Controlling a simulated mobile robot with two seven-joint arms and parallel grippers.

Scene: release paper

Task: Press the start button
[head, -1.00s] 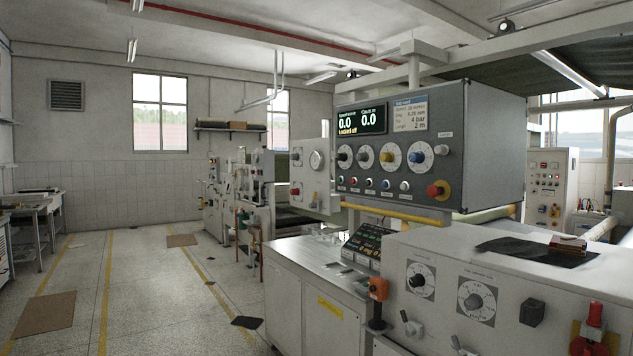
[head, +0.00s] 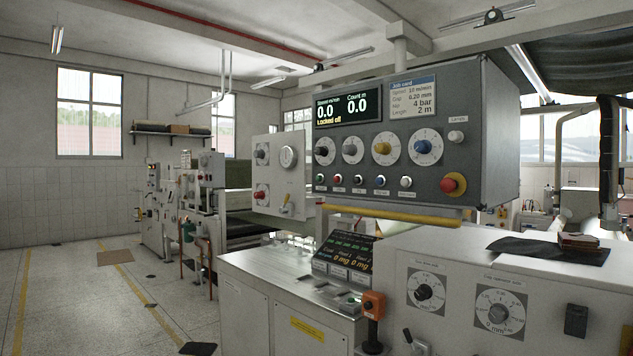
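The grey control panel (head: 490,130) hangs above the machine on a post, facing me. The panel's display (head: 348,109) reads 0.0 twice and "Locked off". Neither of my grippers is in view.
A red mushroom knob (head: 453,185) on a yellow disc sits at the panel's lower right. Large dials (head: 382,148) run above the buttons. A yellow bar (head: 390,214) crosses below the panel. The machine cabinet (head: 460,250) blocks the front. Open floor (head: 85,300) lies at left.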

